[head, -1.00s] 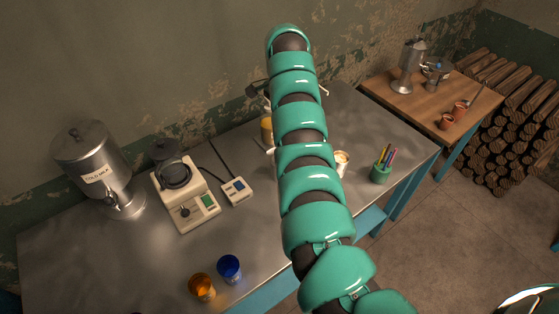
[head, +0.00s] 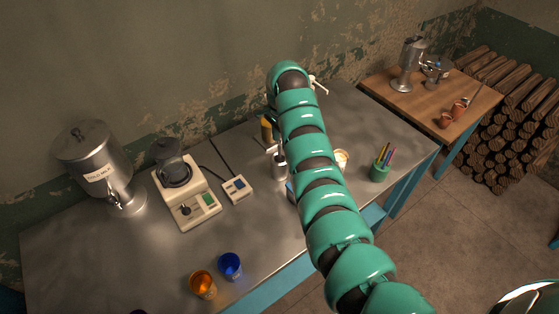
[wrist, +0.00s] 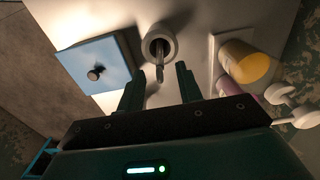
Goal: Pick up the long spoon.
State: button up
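A grey metal cup (wrist: 160,42) shows at the top of the wrist view. A thin handle (wrist: 160,73), seemingly the long spoon's, sticks out of it toward the camera. My gripper (wrist: 159,69) is open, with one finger on each side of the handle's end in the picture. I cannot tell how far the handle lies from the fingers in depth. In the head view the cup (head: 279,168) stands on the metal table just left of my arm, with thin upright shapes above it. My gripper is hidden behind my arm there.
A blue block with a black knob (wrist: 95,74) lies left of the cup, and a yellow cylinder (wrist: 247,64) lies right of it in the wrist view.

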aim_at(279, 158)
jog(key=shift+s+a+f+p, duration=0.1)
jog(key=shift+a+f+p, duration=0.05)
jog(key=shift+f+p, duration=1.05)
jog(key=shift+f, duration=0.8)
grip_shut()
jog(key=shift+r, duration=0.1)
